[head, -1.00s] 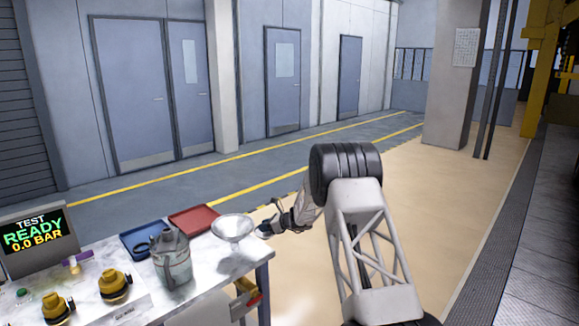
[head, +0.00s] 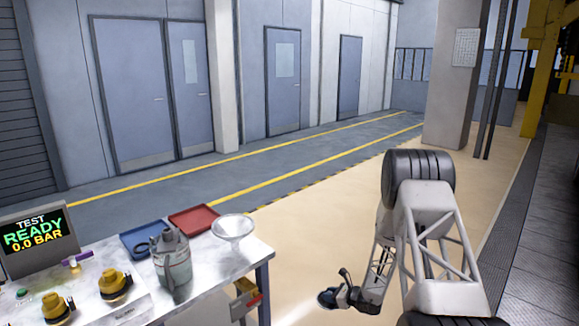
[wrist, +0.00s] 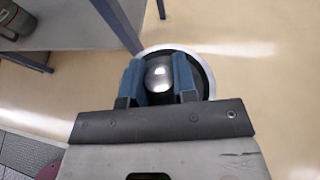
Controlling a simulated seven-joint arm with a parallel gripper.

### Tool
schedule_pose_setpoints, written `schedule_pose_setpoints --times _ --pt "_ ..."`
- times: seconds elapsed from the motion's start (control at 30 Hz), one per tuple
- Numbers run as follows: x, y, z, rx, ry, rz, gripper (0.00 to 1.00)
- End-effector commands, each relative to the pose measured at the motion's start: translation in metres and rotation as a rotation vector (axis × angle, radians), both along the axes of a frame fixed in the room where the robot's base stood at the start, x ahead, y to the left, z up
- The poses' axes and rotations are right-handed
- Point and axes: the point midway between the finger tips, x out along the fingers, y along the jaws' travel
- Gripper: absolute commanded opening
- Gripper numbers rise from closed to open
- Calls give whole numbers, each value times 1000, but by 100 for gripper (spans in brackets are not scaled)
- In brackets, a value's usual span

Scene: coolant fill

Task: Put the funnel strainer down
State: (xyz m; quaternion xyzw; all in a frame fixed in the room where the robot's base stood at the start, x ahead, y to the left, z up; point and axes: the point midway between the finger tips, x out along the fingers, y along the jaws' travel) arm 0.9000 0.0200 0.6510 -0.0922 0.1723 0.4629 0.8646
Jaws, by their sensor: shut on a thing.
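My gripper (wrist: 160,82) has its two blue fingers closed on the shiny silver middle of a round piece, which looks like the funnel strainer (wrist: 208,75). The piece has a dark inside and a pale rim. In the head view my gripper (head: 338,297) is off the table's right end, over the floor, and the held piece shows only as a small dark round shape. A pale, wide-mouthed funnel (head: 233,228) stands on the table near its right back corner, apart from my gripper.
The marble-topped table (head: 225,262) carries a grey jug (head: 174,268), a blue tray (head: 140,240), a red tray (head: 195,219), yellow-and-black fittings (head: 115,284) and a display (head: 35,240). A bin (head: 246,299) hangs at the table's right end. The floor right of it is clear.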

Motion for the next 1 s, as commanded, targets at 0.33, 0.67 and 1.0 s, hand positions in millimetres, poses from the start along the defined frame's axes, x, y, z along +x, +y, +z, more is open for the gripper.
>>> schedule_pose_setpoints --times 0.33,0.67,1.0 --pt "-28 -20 -13 1 0 -34 3" --pt "-27 -20 -12 0 -1 -35 3" --pt "-15 -18 15 0 -3 -115 3"
